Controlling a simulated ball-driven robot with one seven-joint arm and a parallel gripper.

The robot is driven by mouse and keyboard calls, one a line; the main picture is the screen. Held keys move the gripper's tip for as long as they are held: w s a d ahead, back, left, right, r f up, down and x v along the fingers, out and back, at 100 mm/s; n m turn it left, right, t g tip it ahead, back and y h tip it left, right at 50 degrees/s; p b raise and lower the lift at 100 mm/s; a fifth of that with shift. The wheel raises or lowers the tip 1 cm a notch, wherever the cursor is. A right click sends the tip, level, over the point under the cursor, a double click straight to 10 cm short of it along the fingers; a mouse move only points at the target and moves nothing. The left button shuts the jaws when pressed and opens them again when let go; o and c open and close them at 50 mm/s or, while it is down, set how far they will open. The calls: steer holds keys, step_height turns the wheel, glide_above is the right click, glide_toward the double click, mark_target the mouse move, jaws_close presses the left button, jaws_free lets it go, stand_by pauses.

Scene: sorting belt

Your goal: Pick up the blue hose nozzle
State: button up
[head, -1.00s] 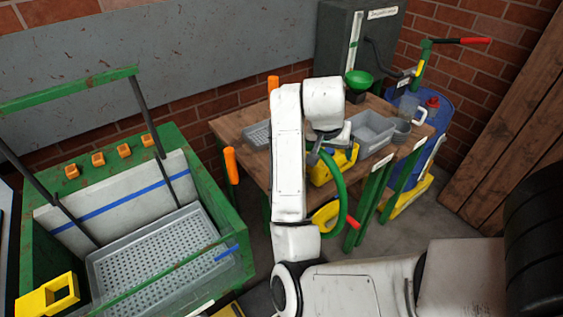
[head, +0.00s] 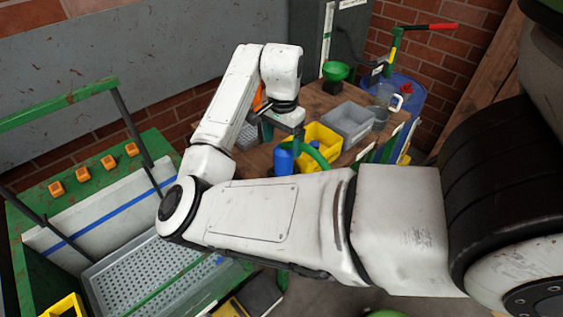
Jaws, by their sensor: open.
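A blue cylindrical piece (head: 284,160) stands by the front edge of the wooden workbench (head: 345,101), beside a green hose (head: 314,156). It looks like the blue hose nozzle, but its shape is partly covered by my arm, so I cannot be sure. My gripper (head: 282,134) points down just above the blue piece. Its jaws are open, small and dark in this view, and nothing shows between them. I cannot tell how much height lies between the fingertips and the blue piece.
A yellow bin (head: 322,137) and a grey bin (head: 348,121) stand right of my gripper. A green wash station (head: 136,152) with a perforated grey tray (head: 150,268) is at left.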

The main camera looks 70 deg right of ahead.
mark_target(283, 159)
steer(key=shift+f+p, duration=0.65)
steer(key=shift+f, duration=2.9)
steer(key=c, duration=1.2)
steer(key=shift+r+b, duration=0.6)
steer(key=shift+r, duration=4.45)
steer(key=o, duration=0.6)
steer(key=c, duration=0.4)
